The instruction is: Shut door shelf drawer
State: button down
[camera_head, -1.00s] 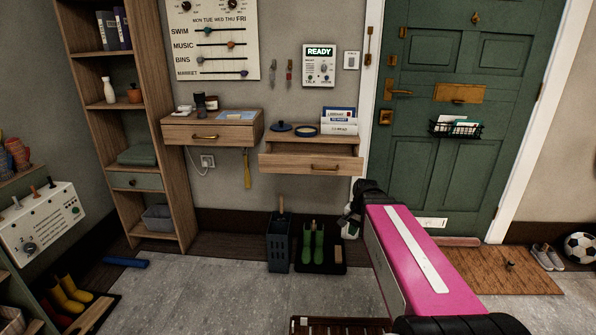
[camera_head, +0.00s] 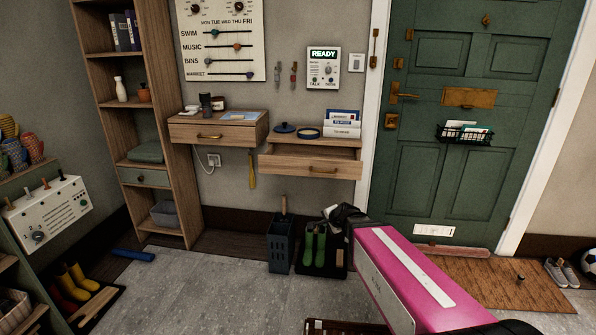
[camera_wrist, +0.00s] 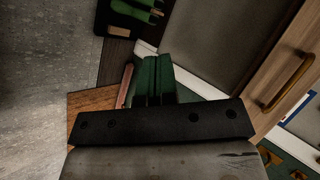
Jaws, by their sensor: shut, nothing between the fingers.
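The door shelf (camera_head: 347,144) is on the wall left of the green door. Its wooden drawer (camera_head: 290,167) with a brass handle stands partly pulled out; a dark gap shows behind its front. The drawer front (camera_wrist: 262,92) and handle (camera_wrist: 288,82) also fill the right side of the wrist view. My gripper (camera_head: 343,214) is below and slightly right of the drawer in the head view, apart from it. Its dark end (camera_wrist: 153,100) is in the wrist view, shut and empty. The fingertips are small and dark in both views.
Another wall shelf (camera_head: 245,136) with a flush drawer hangs to the left. Green boots (camera_head: 314,246) and a dark umbrella stand (camera_head: 280,245) sit on the floor below. The green door (camera_head: 420,150) with its wire basket (camera_head: 462,134) is at right.

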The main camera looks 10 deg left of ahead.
jog(key=w+a+r+m+t, duration=0.5)
jog(key=a+r+m, duration=0.2)
jog(key=a+m, duration=0.25)
jog(key=m+t+h, duration=0.5)
jog(key=m+h, duration=0.1)
jog(key=m, duration=1.1)
send_near(294, 167)
jog(key=w, duration=0.7)
jog(key=shift+w+d+r, duration=0.15)
jog(key=shift+w, duration=0.15)
jog(key=w, duration=1.6)
jog(key=shift+w+d, duration=0.1)
jog(key=shift+d, duration=0.15)
jog(key=shift+w, duration=0.4)
jog(key=shift+w+r, duration=0.1)
jog(key=shift+w, duration=0.05)
